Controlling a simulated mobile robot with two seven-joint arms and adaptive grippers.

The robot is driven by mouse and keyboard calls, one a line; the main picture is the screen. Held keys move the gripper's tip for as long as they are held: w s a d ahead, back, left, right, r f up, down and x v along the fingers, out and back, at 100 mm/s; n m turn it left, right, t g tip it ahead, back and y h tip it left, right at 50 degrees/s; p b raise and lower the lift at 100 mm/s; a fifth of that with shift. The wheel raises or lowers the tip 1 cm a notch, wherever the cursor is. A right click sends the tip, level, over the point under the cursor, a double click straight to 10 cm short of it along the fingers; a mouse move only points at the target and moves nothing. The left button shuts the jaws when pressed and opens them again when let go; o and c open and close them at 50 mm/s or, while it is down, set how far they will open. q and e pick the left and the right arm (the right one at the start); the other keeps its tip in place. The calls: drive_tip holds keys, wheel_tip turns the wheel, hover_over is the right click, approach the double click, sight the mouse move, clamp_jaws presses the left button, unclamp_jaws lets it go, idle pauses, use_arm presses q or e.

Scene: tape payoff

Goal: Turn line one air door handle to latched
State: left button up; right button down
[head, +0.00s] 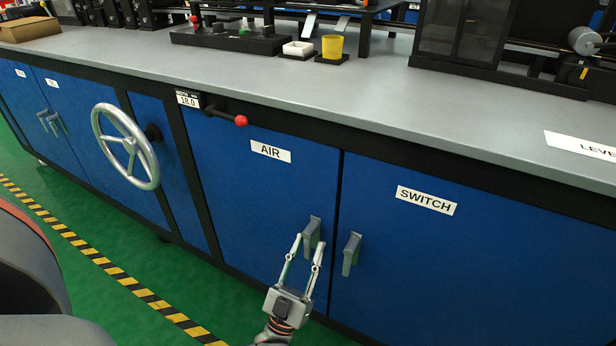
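The blue air door (235,190) carries a white AIR label and is closed flush in the cabinet front. Its grey handle (314,228) sits near the door's right edge, roughly upright with a slight lean. My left gripper (309,240) reaches up from the bottom of the head view. Its two slim fingers are spread apart, with their tips at either side of the handle. I cannot tell whether the fingers touch it. The fingers hide part of the lower handle. My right gripper is not in view.
The SWITCH door (450,260) is right of the air door, with its own grey handle (351,253) close to my gripper. A red-knobbed lever (240,120) and a large handwheel (125,146) stick out to the left. The grey worktop (400,85) overhangs the doors.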

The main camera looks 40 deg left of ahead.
use_arm(q)
drive_tip(key=shift+f, duration=0.1)
drive_tip(key=v, duration=1.1)
drive_tip(key=shift+s+f, duration=0.3)
drive_tip(key=shift+d, duration=0.15)
